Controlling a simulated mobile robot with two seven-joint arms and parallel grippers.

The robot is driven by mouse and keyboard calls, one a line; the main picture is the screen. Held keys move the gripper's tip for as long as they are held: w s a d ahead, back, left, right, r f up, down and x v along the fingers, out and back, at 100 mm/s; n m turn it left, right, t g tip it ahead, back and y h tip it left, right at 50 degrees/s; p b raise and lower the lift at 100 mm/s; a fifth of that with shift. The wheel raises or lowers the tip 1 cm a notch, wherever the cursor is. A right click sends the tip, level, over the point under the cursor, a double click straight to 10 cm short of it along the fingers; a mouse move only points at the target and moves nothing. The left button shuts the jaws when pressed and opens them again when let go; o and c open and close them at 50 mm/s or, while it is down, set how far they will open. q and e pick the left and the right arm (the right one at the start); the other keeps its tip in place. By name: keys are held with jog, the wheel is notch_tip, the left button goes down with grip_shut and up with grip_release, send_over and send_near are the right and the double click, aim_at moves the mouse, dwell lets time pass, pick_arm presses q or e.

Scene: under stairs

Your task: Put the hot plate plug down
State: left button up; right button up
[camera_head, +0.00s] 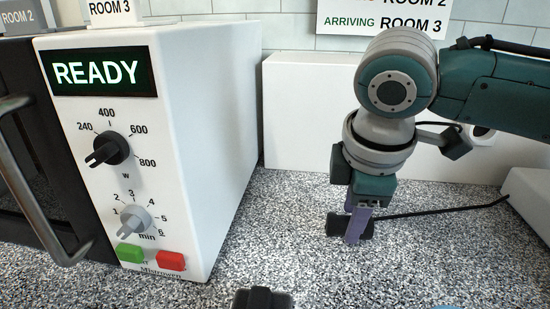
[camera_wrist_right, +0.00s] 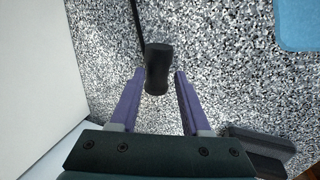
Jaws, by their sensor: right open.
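The black hot plate plug (camera_head: 335,226) is at the speckled worktop, with its black cable running right to a white housing. My right gripper (camera_head: 357,226) points down over it with its purple fingers apart. In the right wrist view the plug (camera_wrist_right: 157,66) lies between the tips of the open right gripper (camera_wrist_right: 159,75), with a visible gap on the right side. The plug looks to rest on the worktop, but its underside is hidden. My left gripper is not in view.
A white microwave (camera_head: 190,130) reading READY stands at left. A white panel (camera_head: 305,115) with a partly hidden socket (camera_head: 482,133) is behind. The white housing (camera_head: 533,198) is at right. A black block (camera_head: 262,298) is at the front. Worktop left of the plug is clear.

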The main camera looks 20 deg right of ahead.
jog(key=p+v, duration=0.2)
jog(key=v, duration=0.8)
jog(key=s+a+f+y, duration=0.1)
jog(key=s+a+f, duration=0.1)
jog(key=a, duration=0.1)
jog(key=s+a+f+m+y, duration=0.1)
jog(key=s+a+f, duration=0.1)
jog(key=a, duration=0.1)
jog(key=s+a+f+m+y, duration=0.1)
jog(key=s+a, duration=0.1)
jog(key=shift+s+a+f, duration=0.3)
jog(key=shift+a+f, duration=0.1)
jog(key=s+m, duration=0.1)
jog(key=s+f+m, duration=0.1)
jog(key=s, duration=0.1)
jog(key=s+f+m, duration=0.1)
jog(key=shift+s+d+m+t+y, duration=0.1)
jog(key=shift+s+m+t+y, duration=0.2)
jog(key=shift+m+t+y, duration=0.1)
jog(key=s+d+m, duration=0.1)
jog(key=s, duration=0.1)
jog(key=s+d+f+m+h, duration=0.1)
jog(key=s+d, duration=0.1)
jog(key=s+d+m, duration=0.2)
jog(key=shift+f+h, duration=0.3)
jog(key=shift+r, duration=0.1)
